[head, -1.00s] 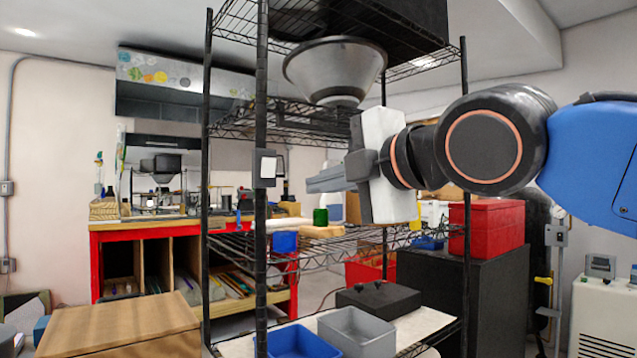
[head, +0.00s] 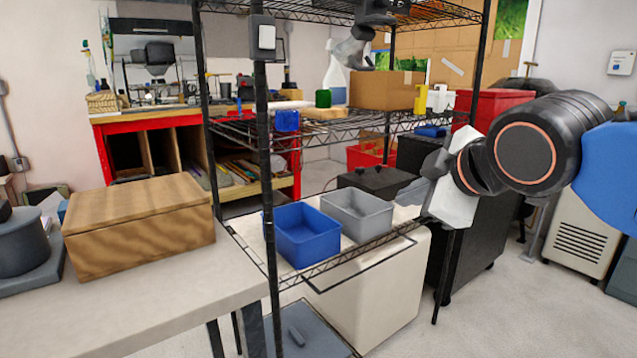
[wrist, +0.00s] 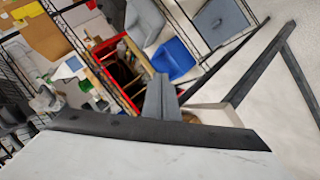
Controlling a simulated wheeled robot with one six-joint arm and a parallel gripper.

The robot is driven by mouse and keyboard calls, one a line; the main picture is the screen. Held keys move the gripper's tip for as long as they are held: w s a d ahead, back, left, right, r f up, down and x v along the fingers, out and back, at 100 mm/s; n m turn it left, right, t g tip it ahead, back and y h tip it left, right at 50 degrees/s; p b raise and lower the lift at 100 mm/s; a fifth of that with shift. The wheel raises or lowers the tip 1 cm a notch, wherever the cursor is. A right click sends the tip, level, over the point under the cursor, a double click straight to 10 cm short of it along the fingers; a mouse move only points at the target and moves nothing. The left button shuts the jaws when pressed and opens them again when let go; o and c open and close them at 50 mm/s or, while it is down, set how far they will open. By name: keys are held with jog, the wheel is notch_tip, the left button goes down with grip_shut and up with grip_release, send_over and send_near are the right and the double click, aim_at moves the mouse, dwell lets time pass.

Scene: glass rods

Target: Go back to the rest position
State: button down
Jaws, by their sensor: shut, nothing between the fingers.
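My gripper (head: 408,192) is at the right end of the wire shelf in the head view, close to the grey bin (head: 358,214). Its fingers point left and are together with nothing between them. In the wrist view the closed fingers (wrist: 161,100) show at the centre, empty. The blue bin (head: 302,236) stands beside the grey bin on the shelf, and it also shows in the wrist view (wrist: 173,60). I cannot tell whether the gripper touches the shelf edge. No glass rods can be made out.
The black wire rack (head: 264,130) stands in front of me, with its posts near the arm. A wooden box (head: 140,228) rests on the pale table (head: 150,310) at left. A red box (head: 490,103) stands behind the arm. Open floor (head: 505,310) lies at lower right.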

jog(key=s+d+f+m+g+h, duration=0.1)
jog(key=s+d+f+m, duration=0.3)
jog(key=f, duration=0.5)
jog(key=s+d+f+m+g+h, duration=0.1)
jog(key=s+d+f+m+g, duration=0.2)
jog(key=s+d+f+m, duration=0.2)
jog(key=s+d+f+m+g+h, duration=0.1)
jog(key=s+d+f+m, duration=0.3)
jog(key=f, duration=0.8)
jog(key=shift+s+d+f+m+g, duration=0.25)
jog(key=shift+f+m+g, duration=0.1)
jog(key=shift+m+g, duration=0.15)
